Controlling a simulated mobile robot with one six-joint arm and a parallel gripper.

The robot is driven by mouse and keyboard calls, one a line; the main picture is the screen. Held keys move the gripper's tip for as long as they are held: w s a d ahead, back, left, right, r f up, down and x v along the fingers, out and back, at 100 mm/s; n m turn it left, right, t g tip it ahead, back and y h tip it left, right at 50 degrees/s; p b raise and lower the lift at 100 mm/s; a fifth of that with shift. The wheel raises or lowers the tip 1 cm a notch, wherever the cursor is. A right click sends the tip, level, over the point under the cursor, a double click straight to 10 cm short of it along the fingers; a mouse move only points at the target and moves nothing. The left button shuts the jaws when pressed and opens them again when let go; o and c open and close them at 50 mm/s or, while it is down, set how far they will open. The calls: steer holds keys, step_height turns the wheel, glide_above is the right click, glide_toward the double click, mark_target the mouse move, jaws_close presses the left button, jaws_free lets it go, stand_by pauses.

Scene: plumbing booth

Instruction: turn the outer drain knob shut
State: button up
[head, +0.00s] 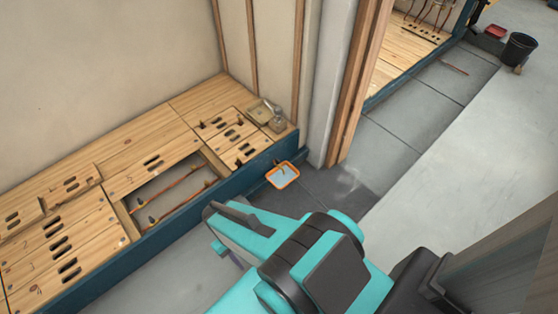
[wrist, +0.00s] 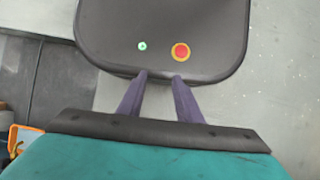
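No drain knob can be made out for certain. In the head view, copper pipe (head: 178,193) runs through an open bay in the slotted wooden floor. Small dark fittings (head: 152,220) sit along it, too small to tell as knobs. My gripper (wrist: 160,77) shows in the wrist view as two purple fingers with a gap between them. It is open, with nothing between the fingers. In the head view my teal arm hides most of it. It is off to the right of the bay, apart from the pipe.
A blue edge beam (head: 230,165) borders the wooden floor (head: 70,235). An orange-rimmed tray (head: 283,175) is by the beam and the grey post (head: 335,80). A beige tray (head: 262,110) sits at the corner. A black bucket (head: 519,50) stands far right. Pale floor (head: 450,140) is clear.

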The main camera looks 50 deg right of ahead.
steer(key=w+d+f+t+y+b, duration=0.1)
steer(key=w+d+f+b, duration=0.25)
steer(key=w+b, duration=0.2)
steer(key=w+d+f+t+b, duration=0.1)
steer(key=w+d+f+b, duration=0.3)
steer(key=w, duration=0.3)
steer(key=t+h+b, duration=0.1)
steer(key=t+b, duration=0.7)
steer(key=b, duration=1.9)
glide_toward(278, 160)
steer(key=v, duration=0.5)
steer(key=shift+a+r+m, duration=0.2)
steer(key=shift+m, duration=0.2)
steer(key=shift+f, duration=0.15)
steer(key=b+x, duration=0.6)
steer(key=x, duration=0.7)
steer(key=shift+w+d+f, duration=0.1)
steer(key=shift+d+f, duration=0.05)
steer(key=shift+f, duration=0.1)
steer(key=shift+c, duration=0.3)
